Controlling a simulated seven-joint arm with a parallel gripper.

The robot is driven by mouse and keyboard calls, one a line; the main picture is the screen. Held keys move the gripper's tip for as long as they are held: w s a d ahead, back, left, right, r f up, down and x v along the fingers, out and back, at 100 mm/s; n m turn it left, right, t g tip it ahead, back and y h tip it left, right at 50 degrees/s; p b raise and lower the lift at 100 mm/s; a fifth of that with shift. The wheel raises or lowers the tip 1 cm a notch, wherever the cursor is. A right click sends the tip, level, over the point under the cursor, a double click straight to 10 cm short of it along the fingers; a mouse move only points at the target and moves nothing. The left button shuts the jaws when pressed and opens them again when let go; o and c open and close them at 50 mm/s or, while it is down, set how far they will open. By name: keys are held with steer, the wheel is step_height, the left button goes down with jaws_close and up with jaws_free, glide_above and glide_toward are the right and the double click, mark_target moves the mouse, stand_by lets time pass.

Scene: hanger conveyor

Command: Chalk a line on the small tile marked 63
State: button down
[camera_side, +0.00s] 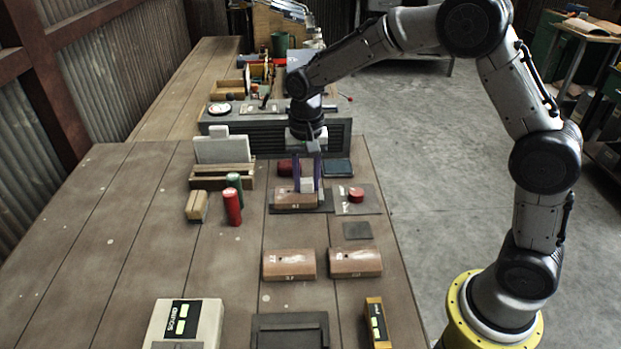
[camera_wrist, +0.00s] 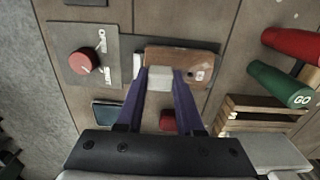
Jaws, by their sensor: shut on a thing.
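My gripper (camera_side: 307,184) is shut on a small white block of chalk (camera_wrist: 160,79), held between its purple fingers. A brown curved tile (camera_wrist: 188,58) lies on a dark plate just beyond the fingertips, and it also shows in the side view (camera_side: 290,200). Its pale mark is too small to read surely. The chalk overlaps the tile's edge in the wrist view; I cannot tell whether they touch. No chalk line shows on the tile's visible part. Two similar tiles, one at left (camera_side: 289,265) and one at right (camera_side: 355,262), lie nearer the camera, their marks also unclear.
A red knob (camera_side: 356,195) on a grey plate is right of the tile. Red (camera_side: 232,207) and green (camera_side: 234,183) cylinders and a wooden rack (camera_side: 222,182) stand left. A dark tray (camera_side: 290,331) lies in front. Bare table (camera_side: 120,230) spreads left.

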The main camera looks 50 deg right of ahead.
steer(key=shift+w+a, duration=0.15)
steer(key=shift+a, duration=0.05)
steer(key=shift+d, duration=0.1)
steer(key=shift+s+d+f, duration=0.1)
steer(key=shift+s+d, duration=0.4)
steer(key=shift+s, duration=0.1)
stand_by(0.3)
steer(key=shift+w+a, duration=0.1)
steer(key=shift+w+a+f, duration=0.1)
steer(key=shift+w+a, duration=0.4)
steer(key=shift+a, duration=0.05)
steer(key=shift+s+d, duration=0.15)
steer(key=shift+s+d, duration=0.5)
